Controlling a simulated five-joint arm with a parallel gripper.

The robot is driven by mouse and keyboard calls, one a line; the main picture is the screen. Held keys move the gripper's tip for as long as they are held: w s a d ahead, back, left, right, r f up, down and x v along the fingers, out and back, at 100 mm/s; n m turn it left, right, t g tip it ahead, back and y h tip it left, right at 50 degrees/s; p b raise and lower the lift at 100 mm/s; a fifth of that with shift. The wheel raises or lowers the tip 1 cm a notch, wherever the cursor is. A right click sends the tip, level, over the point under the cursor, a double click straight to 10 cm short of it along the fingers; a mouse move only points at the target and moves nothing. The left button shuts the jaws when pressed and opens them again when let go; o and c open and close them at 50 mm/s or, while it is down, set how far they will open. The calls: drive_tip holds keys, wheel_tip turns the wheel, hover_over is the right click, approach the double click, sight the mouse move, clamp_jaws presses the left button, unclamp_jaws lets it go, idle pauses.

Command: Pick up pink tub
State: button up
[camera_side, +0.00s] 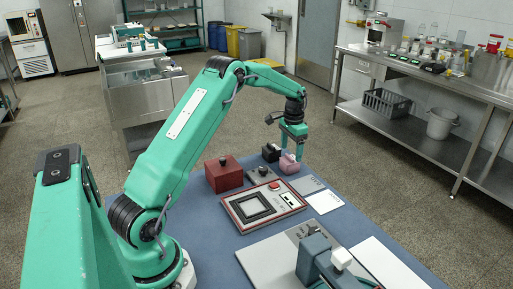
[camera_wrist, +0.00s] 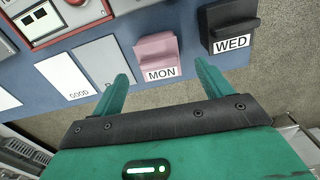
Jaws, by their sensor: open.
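The pink tub (camera_wrist: 157,50) has a white label reading MON on its front. It stands on the blue mat (camera_wrist: 185,70). In the side view the pink tub (camera_side: 289,166) is near the far end of the mat, under my gripper (camera_side: 292,150). In the wrist view my gripper (camera_wrist: 162,72) is open, with one finger at each side of the tub's lower edge in the picture. No grip on the tub shows. Whether the fingers touch it, I cannot tell.
A black tub (camera_wrist: 230,22) labelled WED stands close to the pink one, right in the wrist view. A white card (camera_wrist: 66,78) marked GOOD and a grey card (camera_wrist: 106,62) lie left. A red box (camera_side: 223,176) and a framed panel (camera_side: 262,206) sit nearer my base.

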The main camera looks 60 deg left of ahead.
sight(290, 156)
drive_tip(key=shift+f, duration=0.2)
drive_tip(key=shift+s+f, duration=0.15)
drive_tip(key=shift+f, duration=2.4)
drive_tip(key=c, duration=1.1)
drive_tip(key=shift+r, duration=0.1)
drive_tip(key=shift+r, duration=0.75)
wheel_tip(290, 156, up, 2)
drive_tip(key=shift+r, duration=0.2)
drive_tip(key=d+r, duration=0.2)
drive_tip(key=d, duration=0.2)
drive_tip(key=d+r, duration=0.2)
drive_tip(key=d, duration=0.1)
drive_tip(key=s+d+r, duration=0.1)
drive_tip(key=d+r, duration=0.2)
drive_tip(key=d, duration=0.1)
drive_tip(key=shift+s+d, duration=0.1)
drive_tip(key=shift+d, duration=0.25)
